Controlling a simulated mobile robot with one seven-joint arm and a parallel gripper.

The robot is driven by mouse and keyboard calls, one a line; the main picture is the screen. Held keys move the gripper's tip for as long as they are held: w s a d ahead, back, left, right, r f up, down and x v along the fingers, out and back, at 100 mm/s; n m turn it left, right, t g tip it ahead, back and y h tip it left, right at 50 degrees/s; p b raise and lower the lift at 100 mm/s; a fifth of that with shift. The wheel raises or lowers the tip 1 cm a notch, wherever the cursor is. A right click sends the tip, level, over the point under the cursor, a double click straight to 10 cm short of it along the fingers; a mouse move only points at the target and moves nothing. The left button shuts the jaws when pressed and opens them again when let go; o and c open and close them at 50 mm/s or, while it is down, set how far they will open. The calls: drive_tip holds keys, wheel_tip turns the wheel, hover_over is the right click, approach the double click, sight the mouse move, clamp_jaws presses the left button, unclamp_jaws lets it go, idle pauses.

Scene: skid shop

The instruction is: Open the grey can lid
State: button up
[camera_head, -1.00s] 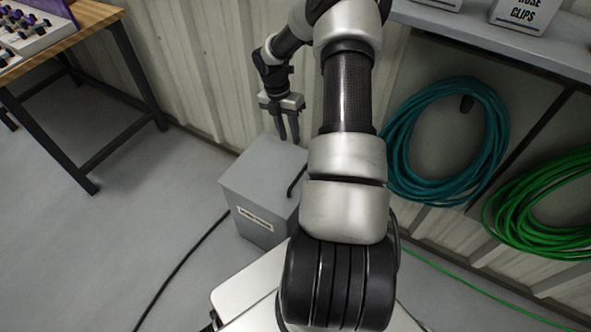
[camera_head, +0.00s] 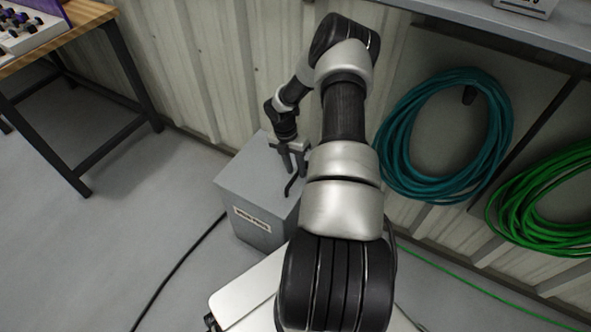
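The grey can (camera_head: 252,205) is a boxy bin with a label on its front, standing on the floor by the corrugated wall. Its flat lid (camera_head: 245,172) looks shut. A dark bar-like handle (camera_head: 291,186) shows at the lid's right side, partly hidden by my arm. My gripper (camera_head: 294,172) points down over the right back part of the lid, with its two fingers apart and nothing seen between them. The fingertips are close to the lid near the handle; I cannot tell if they touch it.
A wooden-topped table (camera_head: 88,14) with black legs stands at left. A teal hose coil (camera_head: 395,150) and a green hose coil (camera_head: 520,222) hang at right below a grey shelf (camera_head: 480,22). A black cable (camera_head: 178,268) lies on the floor.

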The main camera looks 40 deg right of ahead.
drive_tip(key=shift+f, duration=0.1)
clamp_jaws()
